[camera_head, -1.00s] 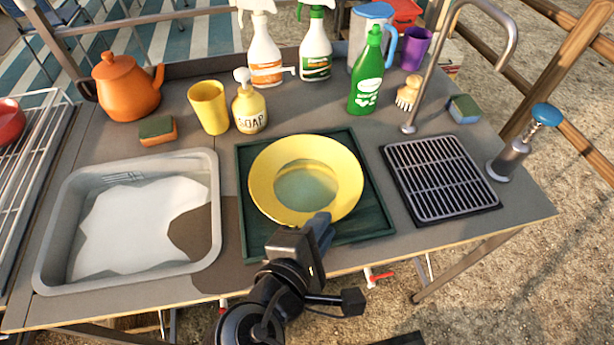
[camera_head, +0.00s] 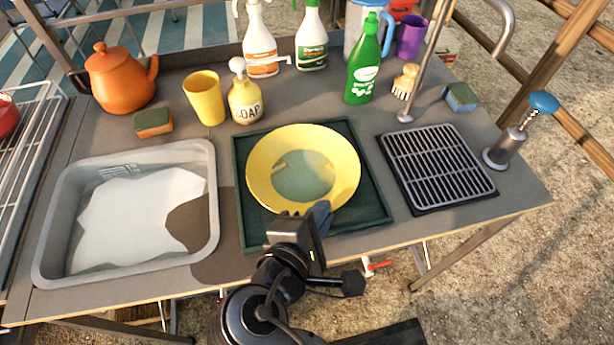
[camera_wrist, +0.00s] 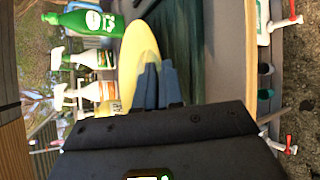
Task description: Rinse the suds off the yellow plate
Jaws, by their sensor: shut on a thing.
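The yellow plate (camera_head: 258,178) is over the dark green mat (camera_head: 376,213) in the head view. A pale greenish patch with small tan marks covers its middle; I cannot tell whether this is suds. My gripper (camera_head: 318,212) is shut on the plate's near rim. In the wrist view the blue-grey fingers (camera_wrist: 160,82) meet the rim of the plate (camera_wrist: 138,48), which shows nearly edge-on. I cannot tell whether the plate touches the mat. The curved metal tap (camera_head: 424,65) stands at the back right, behind the black drain grate (camera_head: 437,165).
A grey basin (camera_head: 50,235) with whitish contents is at the left. A blue-topped pump (camera_head: 510,140) stands right of the grate. A soap bottle (camera_head: 246,100), yellow cup (camera_head: 205,98), green bottle (camera_head: 364,70), brush (camera_head: 404,80) and sponges (camera_head: 153,123) stand behind.

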